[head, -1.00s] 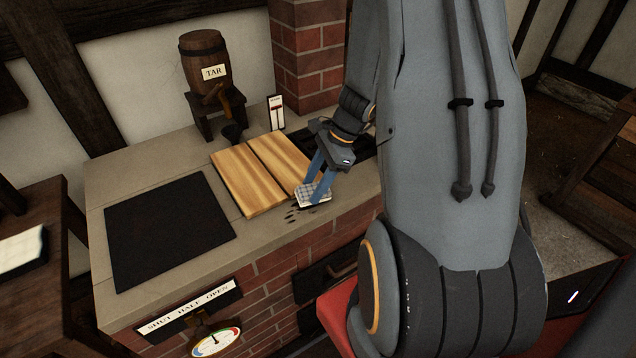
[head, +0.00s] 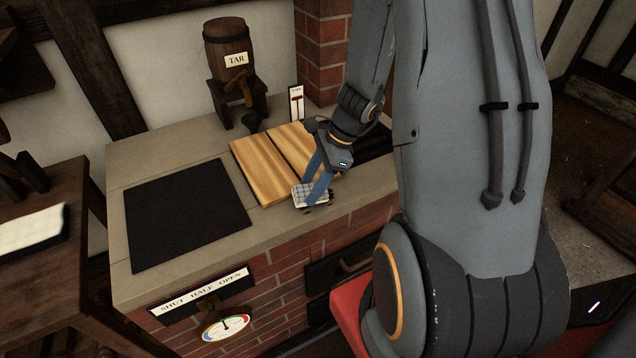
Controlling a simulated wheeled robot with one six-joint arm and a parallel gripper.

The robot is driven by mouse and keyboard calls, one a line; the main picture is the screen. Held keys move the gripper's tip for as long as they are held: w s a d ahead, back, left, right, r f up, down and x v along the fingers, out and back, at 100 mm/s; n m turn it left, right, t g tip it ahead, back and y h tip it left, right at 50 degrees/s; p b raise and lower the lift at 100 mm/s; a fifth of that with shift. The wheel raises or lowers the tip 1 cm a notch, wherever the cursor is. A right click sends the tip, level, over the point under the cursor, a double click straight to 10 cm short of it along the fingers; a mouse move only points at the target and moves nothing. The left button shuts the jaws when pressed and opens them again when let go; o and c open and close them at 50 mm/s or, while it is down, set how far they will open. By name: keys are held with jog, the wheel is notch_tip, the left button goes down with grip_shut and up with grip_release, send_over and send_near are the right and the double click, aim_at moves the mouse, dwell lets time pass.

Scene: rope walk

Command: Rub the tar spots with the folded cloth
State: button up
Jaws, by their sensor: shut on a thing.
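My gripper (head: 312,190) has blue fingers and is shut on the folded cloth (head: 299,194), a pale checked pad. It holds the cloth low at the front edge of the stone counter, just in front of the wooden boards. The cloth looks to be on the counter top, though the contact is hard to see. A small bit of dark tar spot (head: 307,211) shows just below the cloth. The cloth and fingers hide the rest of that patch, so I cannot tell how much tar is under them.
Two wooden boards (head: 262,173) lie on the counter (head: 262,232), with a black plate (head: 187,215) to their left. A tar barrel (head: 227,48) on a stand is at the back. A small lever gauge (head: 296,102) stands behind the boards.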

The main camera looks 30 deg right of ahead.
aim_at(298, 195)
jog(key=shift+s+a, duration=0.15)
jog(key=shift+a, duration=1.7)
jog(key=shift+b, duration=0.35)
jog(key=shift+f, duration=0.1)
jog(key=shift+d, duration=0.15)
jog(key=shift+d+p, duration=0.6)
jog(key=shift+d, duration=0.95)
jog(key=shift+d+p, duration=0.45)
jog(key=shift+d, duration=1.5)
jog(key=shift+w+d+p, duration=0.15)
jog(key=shift+d+p, duration=0.15)
jog(key=shift+d, duration=0.6)
jog(key=shift+w+d+p, duration=0.1)
jog(key=shift+d+p, duration=0.15)
jog(key=shift+d, duration=0.6)
jog(key=shift+r, duration=0.2)
notch_tip(298, 195, up, 6)
jog(key=p, duration=0.5)
jog(key=shift+f, duration=0.1)
